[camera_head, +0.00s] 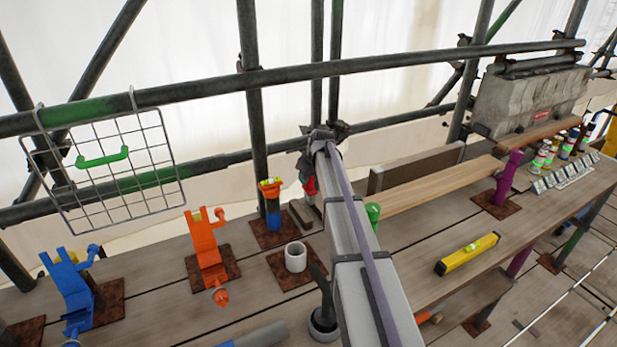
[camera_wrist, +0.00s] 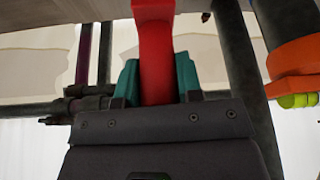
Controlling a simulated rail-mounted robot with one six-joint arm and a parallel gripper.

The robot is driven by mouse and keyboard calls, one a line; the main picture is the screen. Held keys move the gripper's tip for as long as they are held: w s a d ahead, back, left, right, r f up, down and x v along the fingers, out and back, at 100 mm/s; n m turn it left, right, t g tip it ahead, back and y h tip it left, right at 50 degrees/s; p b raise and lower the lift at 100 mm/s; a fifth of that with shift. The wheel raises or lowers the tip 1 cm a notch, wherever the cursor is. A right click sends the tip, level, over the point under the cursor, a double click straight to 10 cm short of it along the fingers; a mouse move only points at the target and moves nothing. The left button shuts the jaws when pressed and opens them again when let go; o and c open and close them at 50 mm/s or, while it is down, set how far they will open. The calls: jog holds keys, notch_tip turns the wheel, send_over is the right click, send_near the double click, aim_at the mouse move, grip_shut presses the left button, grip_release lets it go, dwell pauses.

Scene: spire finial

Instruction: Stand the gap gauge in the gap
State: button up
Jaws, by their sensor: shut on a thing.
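My gripper (camera_head: 309,172) is at the far end of my arm, above the back of the plank deck and partly hidden by the arm. In the wrist view its teal fingertips (camera_wrist: 158,78) are shut on a red piece (camera_wrist: 155,45), one on each side. The same red piece (camera_head: 310,187) shows small in the head view beside the arm. It seems to be the gap gauge. Dark wooden blocks (camera_head: 300,213) lie on the deck just below it. I cannot clearly make out the gap, and the arm hides part of that area.
A blue-and-orange item (camera_head: 271,205) stands close left of the gripper, with an orange clamp-like piece (camera_head: 207,250) and a pale cup (camera_head: 295,257) nearer. A yellow level (camera_head: 467,254) lies right of my arm. A scaffold rail (camera_head: 210,87) crosses behind. Deck around the level is clear.

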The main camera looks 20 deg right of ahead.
jog(key=shift+f+b, duration=3.5)
jog(key=shift+f, duration=0.3)
jog(key=o, duration=1.1)
jog(key=shift+r, duration=0.1)
jog(key=p+v, duration=1)
jog(key=v, duration=0.1)
jog(key=shift+w, duration=0.1)
